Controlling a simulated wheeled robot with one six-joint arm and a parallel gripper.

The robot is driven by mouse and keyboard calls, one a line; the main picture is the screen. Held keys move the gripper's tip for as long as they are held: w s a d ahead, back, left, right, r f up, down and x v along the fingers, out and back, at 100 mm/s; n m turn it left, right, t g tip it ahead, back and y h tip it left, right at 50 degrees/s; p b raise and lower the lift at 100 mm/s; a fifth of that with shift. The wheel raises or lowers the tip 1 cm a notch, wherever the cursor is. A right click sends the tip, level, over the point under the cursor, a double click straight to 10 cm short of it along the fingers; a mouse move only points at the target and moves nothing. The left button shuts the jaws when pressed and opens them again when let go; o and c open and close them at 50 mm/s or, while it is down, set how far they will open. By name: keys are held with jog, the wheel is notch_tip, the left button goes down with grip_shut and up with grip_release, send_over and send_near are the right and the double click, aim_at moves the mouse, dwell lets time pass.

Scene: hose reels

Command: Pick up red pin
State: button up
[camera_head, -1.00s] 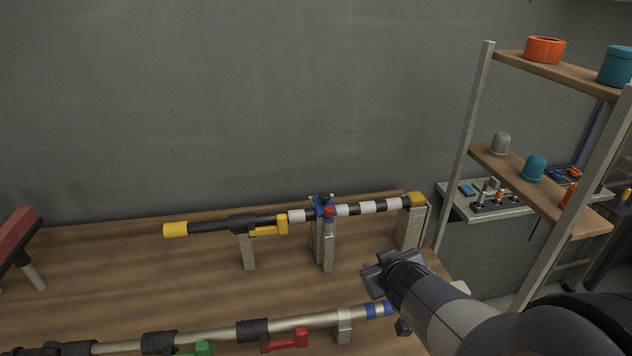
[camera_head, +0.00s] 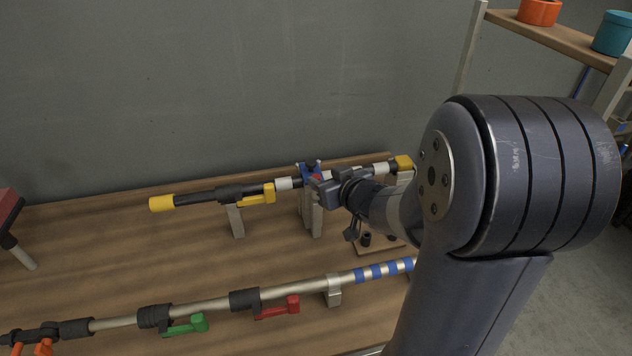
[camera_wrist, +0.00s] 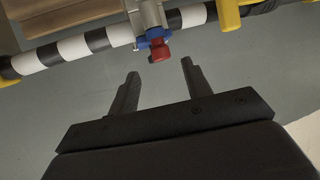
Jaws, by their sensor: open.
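The red pin (camera_wrist: 158,50) stands in a blue clamp (camera_wrist: 150,38) on a grey post, beside the black-and-white striped pole (camera_wrist: 75,48). In the wrist view my gripper (camera_wrist: 160,73) is open, and the pin's head lies just beyond the gap between the two fingertips. Nothing is between the fingers. In the head view my gripper (camera_head: 325,187) is close to the blue clamp (camera_head: 304,172) and hides most of the pin. I cannot tell whether a finger touches it.
The striped pole has yellow ends (camera_head: 161,203) and a yellow lever (camera_head: 257,196). A metal pole (camera_head: 210,308) with green (camera_head: 185,326) and red (camera_head: 277,308) levers lies in front. My arm covers the right side.

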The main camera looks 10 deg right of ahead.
aim_at(318, 178)
jog(key=shift+f+x, duration=0.15)
jog(key=shift+x, duration=1.1)
jog(key=shift+f+x, duration=0.2)
jog(key=shift+x, duration=1.05)
jog(key=shift+s+a, duration=0.15)
jog(key=shift+s, duration=0.1)
jog(key=shift+c, duration=0.6)
grip_shut()
